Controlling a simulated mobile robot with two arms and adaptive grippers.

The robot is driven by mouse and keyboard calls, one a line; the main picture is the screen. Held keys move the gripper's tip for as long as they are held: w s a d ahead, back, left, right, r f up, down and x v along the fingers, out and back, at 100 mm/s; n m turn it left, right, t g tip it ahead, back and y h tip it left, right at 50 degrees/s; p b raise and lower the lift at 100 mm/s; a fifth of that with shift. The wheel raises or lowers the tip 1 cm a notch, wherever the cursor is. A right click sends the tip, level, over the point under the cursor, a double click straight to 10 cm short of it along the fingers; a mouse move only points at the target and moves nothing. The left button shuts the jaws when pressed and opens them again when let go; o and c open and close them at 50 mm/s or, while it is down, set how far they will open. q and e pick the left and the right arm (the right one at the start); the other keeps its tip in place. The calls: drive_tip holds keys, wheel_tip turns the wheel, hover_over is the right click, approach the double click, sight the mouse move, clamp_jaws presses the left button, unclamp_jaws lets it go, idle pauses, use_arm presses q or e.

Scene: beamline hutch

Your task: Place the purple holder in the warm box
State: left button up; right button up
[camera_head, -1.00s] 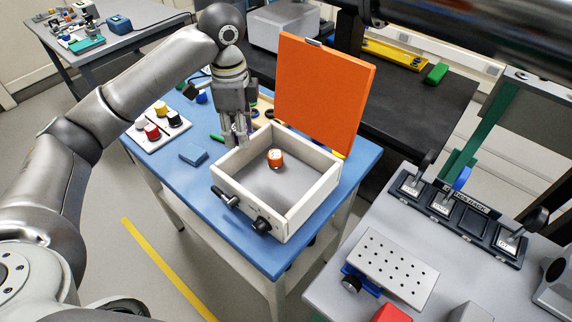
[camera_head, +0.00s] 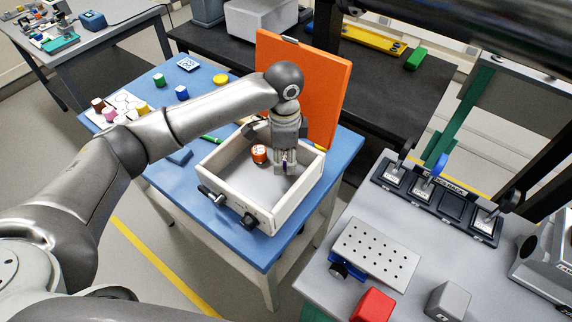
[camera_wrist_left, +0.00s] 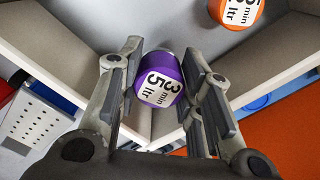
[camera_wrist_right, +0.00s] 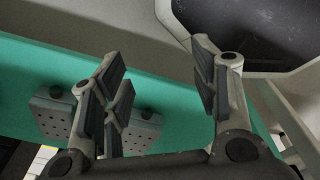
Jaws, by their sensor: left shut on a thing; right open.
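The purple holder (camera_wrist_left: 162,84), with a "3 min 5 ltr" label, is between the fingers of my left gripper (camera_wrist_left: 160,72), which is shut on it. In the head view my left gripper (camera_head: 285,160) reaches down into the right part of the open warm box (camera_head: 298,200). Its fingers hide most of the holder there. I cannot tell whether the holder touches the box floor. The warm box has pale walls and a raised orange lid (camera_head: 315,85). My right gripper (camera_wrist_right: 160,80) is open and empty in the right wrist view.
An orange holder (camera_head: 259,154) stands inside the box, left of my left gripper. Two dark knobs stick out at the box front. More small coloured items lie on the blue table (camera_head: 170,215). A grey bench (camera_head: 320,270) with a perforated plate (camera_head: 375,252) is at right.

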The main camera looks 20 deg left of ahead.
use_arm(q)
drive_tip(key=f, duration=0.2)
drive_tip(key=f+p, duration=0.1)
drive_tip(key=shift+d+f, duration=0.2)
drive_tip(key=shift+d, duration=0.05)
drive_tip(key=shift+f, duration=0.15)
use_arm(e)
drive_tip(key=shift+s+d+r, duration=0.1)
drive_tip(key=shift+s+r, duration=0.45)
drive_tip(key=shift+s, duration=0.05)
use_arm(q)
drive_tip(key=shift+f, duration=0.15)
drive_tip(key=o, duration=1.1)
